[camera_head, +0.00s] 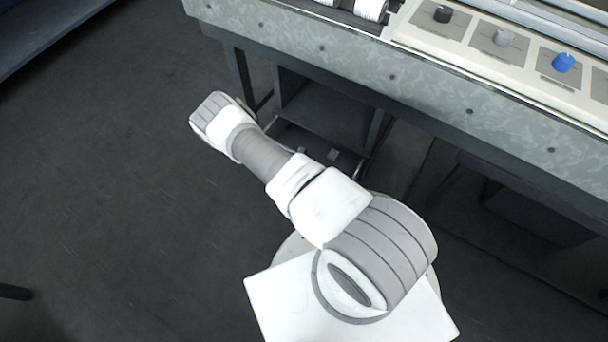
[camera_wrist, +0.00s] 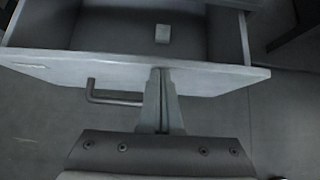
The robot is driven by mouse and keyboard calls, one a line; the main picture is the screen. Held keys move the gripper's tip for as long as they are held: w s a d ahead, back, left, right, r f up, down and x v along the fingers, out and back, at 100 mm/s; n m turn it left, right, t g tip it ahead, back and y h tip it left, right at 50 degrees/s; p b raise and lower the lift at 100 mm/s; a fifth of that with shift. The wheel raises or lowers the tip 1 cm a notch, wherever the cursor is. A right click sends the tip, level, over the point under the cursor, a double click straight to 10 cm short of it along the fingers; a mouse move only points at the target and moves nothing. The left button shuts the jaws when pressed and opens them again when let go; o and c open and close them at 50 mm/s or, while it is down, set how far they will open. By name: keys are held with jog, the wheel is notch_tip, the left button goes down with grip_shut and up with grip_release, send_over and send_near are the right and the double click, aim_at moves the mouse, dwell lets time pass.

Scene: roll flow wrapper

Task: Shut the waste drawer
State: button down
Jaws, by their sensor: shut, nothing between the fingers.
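The waste drawer (camera_wrist: 215,78) stands open in the wrist view, with its pale front panel running across the picture and its dark inside showing behind. A bar handle (camera_wrist: 115,98) sticks out from the front, left of my fingers. A small light block (camera_wrist: 162,33) lies inside the drawer. My gripper (camera_wrist: 160,73) is shut and empty, its fingertips at the middle of the front panel by the top edge. I cannot tell whether they touch it. In the head view my arm hides the gripper.
The grey speckled wrapper machine (camera_head: 340,62) runs along the upper right of the head view, with control knobs (camera_head: 562,62) on top. Its dark legs (camera_head: 238,75) and frame stand beneath. The floor (camera_head: 110,180) to the left is open.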

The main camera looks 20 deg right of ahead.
jog(key=w+d+b, duration=0.1)
jog(key=w+d, duration=0.5)
jog(key=d, duration=0.3)
jog(key=shift+w+d, duration=0.15)
